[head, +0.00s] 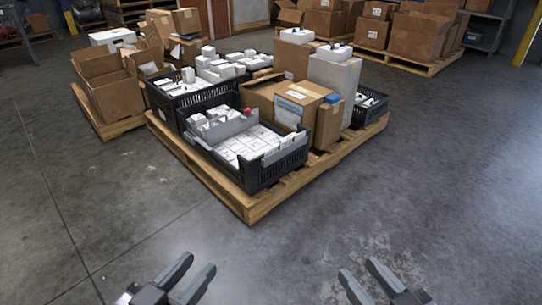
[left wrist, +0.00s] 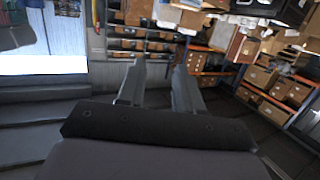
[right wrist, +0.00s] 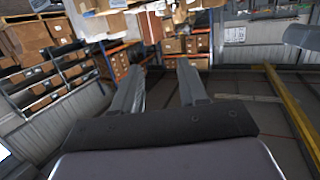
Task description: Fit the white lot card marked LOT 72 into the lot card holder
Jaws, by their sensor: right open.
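My left gripper (head: 198,263) is low in the head view, with its two fingers apart and nothing between them; its fingers also show in the left wrist view (left wrist: 160,68). My right gripper (head: 358,267) is open and empty to the right of it, and shows in the right wrist view (right wrist: 161,68). Both are in front of the loaded pallet (head: 254,207), well apart from it. Many small white pieces lie in the black crates, but I cannot read LOT 72 on any. I cannot make out the lot card holder for certain; a grey strip (head: 285,148) sits on the front crate's rim.
The front black crate (head: 258,177) stands at the pallet's near corner, with another black crate (head: 170,103) behind it. A labelled carton (head: 293,105) and a tall grey box (head: 333,82) stand to the right. Other pallets are behind. The concrete floor in front is clear.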

